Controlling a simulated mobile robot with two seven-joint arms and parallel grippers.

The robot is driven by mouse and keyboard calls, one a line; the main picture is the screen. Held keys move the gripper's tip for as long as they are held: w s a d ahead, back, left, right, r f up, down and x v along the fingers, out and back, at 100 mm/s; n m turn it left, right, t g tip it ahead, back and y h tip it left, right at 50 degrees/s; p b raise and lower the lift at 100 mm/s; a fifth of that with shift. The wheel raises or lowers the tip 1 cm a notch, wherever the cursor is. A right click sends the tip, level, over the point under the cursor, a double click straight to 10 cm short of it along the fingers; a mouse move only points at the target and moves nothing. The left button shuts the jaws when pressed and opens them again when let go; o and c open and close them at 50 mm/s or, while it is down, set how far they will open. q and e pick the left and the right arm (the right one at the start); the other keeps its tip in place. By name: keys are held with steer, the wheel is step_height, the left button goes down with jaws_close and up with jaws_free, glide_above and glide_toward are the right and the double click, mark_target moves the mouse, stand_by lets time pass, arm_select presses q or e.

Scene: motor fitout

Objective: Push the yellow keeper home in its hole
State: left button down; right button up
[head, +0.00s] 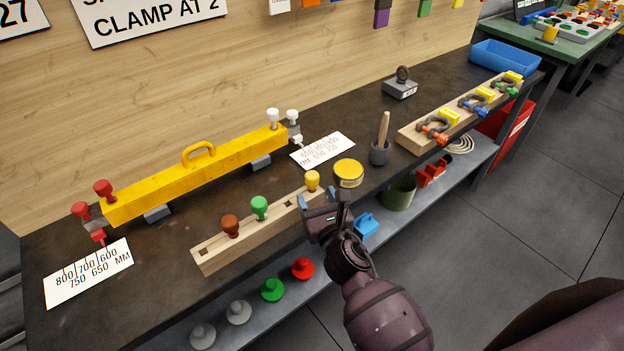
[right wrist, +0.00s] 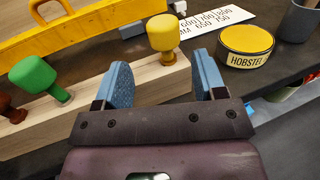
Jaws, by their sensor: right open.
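The yellow keeper (head: 312,180) stands upright near the right end of a long wooden block (head: 212,257). In the right wrist view its yellow head (right wrist: 163,33) is just beyond my fingertips, with a short stem below it meeting the block; how deep the stem sits is hard to tell. My right gripper (head: 321,203) is open and empty at the near side of the block's right end. Its blue fingers (right wrist: 162,75) point toward the keeper and stand apart to either side of it. My left gripper is not in view.
A green keeper (head: 260,207) and a brown keeper (head: 231,225) stand left on the same block. A yellow tin (head: 348,173) is close on the right, with a grey pot (head: 380,152) beyond. A yellow beam (head: 200,176) lies behind. Loose knobs sit on the lower shelf.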

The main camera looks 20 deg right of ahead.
mark_target(315, 186)
steer(key=w, duration=0.4)
steer(key=shift+d+r+p, duration=0.3)
steer(key=shift+r, duration=0.1)
steer(key=shift+w, duration=0.6)
steer(key=c, duration=1)
steer(key=shift+r, duration=0.1)
